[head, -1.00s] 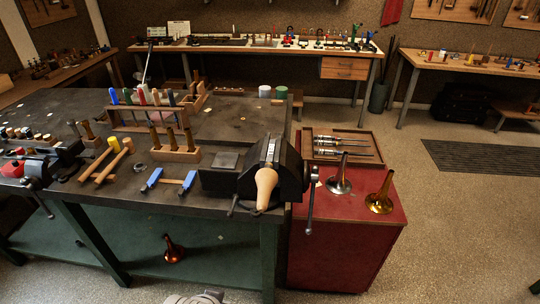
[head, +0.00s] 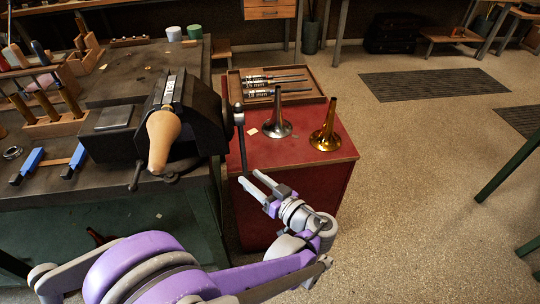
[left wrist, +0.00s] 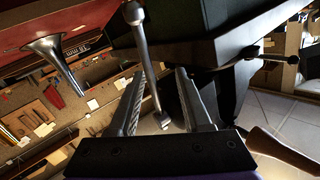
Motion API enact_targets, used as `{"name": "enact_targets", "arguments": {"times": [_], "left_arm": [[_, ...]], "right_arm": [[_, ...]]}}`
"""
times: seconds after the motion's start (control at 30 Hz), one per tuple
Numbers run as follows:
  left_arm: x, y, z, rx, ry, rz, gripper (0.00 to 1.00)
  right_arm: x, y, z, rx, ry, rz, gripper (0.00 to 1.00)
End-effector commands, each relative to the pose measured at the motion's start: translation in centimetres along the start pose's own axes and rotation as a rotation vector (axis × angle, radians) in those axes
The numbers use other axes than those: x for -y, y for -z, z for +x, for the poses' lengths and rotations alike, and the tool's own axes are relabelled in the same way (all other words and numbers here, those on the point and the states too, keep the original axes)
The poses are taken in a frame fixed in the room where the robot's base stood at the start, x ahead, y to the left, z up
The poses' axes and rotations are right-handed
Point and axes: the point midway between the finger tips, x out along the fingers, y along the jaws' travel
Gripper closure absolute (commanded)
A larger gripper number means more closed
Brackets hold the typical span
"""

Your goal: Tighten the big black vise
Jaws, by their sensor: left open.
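The big black vise (head: 203,122) stands on the corner of the dark workbench, with a tan tapered piece (head: 162,138) at its jaws. Its metal handle bar (head: 242,150) hangs nearly upright on the right side. My left gripper (head: 249,179) is open just beside the bar's lower end. In the left wrist view, the handle bar (left wrist: 146,60) runs down between the two spread fingers of the left gripper (left wrist: 158,72); neither finger clearly touches it. The vise's dark body (left wrist: 235,20) fills the top right there. My right gripper is not in view.
A red cabinet (head: 335,165) stands right of the bench, close behind my left gripper. It carries a silver mouthpiece-like bell (head: 274,122), a brass one (head: 326,130) and a wooden tray (head: 232,88). Open floor lies to the right.

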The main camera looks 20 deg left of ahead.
Motion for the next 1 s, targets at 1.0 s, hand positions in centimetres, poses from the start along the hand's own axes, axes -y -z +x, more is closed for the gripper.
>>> {"name": "enact_targets", "arguments": {"times": [1.0], "left_arm": [[-1.0, 1.1, 10.1, -0.08, 0.009, -0.073, 0.52]], "right_arm": [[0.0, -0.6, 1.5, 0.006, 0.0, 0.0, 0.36]]}}
